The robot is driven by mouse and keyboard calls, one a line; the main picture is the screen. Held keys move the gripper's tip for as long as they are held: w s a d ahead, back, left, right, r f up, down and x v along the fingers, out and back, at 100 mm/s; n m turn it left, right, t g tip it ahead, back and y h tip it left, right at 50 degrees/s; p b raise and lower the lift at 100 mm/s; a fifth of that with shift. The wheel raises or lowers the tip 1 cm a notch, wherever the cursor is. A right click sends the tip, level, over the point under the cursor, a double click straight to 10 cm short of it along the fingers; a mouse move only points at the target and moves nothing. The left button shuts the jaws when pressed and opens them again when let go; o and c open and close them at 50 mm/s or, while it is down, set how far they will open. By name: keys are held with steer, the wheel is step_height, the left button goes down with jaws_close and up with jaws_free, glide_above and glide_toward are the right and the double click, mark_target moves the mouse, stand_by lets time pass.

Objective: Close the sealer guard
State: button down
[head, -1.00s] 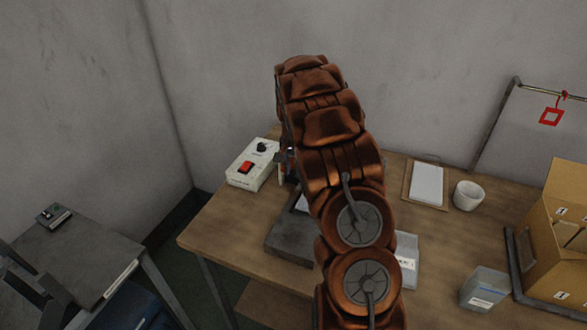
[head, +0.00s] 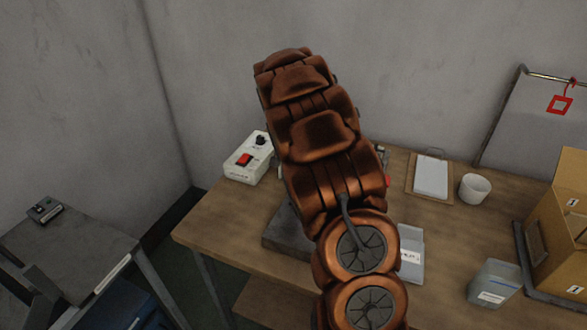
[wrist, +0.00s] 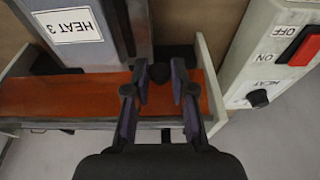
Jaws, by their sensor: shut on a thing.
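The sealer shows in the wrist view with a wide orange guard (wrist: 60,97) between pale end plates. A dark knob (wrist: 159,72) stands at the guard's edge. My gripper (wrist: 160,88) has its two fingers on either side of this knob and is shut on it. In the head view my arm hides the gripper and most of the sealer; only part of its dark grey base (head: 285,235) shows. How far the guard is swung cannot be told.
A white control box (head: 248,158) with a red switch stands left of the arm, close beside the sealer in the wrist view.

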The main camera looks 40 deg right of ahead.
steer(key=shift+w+d+f+t+h+b, duration=0.2)
steer(key=shift+f+t+h+b, duration=0.35)
steer(key=shift+h+b, duration=1)
steer(key=shift+y+b, duration=0.35)
steer(key=shift+b, duration=0.35)
steer(key=shift+w+d+r+t, duration=0.1)
steer(key=shift+d+r+t, duration=0.05)
steer(key=shift+r+t, duration=0.1)
steer(key=c, duration=1)
jaws_free()
steer(key=shift+f, duration=0.15)
steer(key=v, duration=1.2)
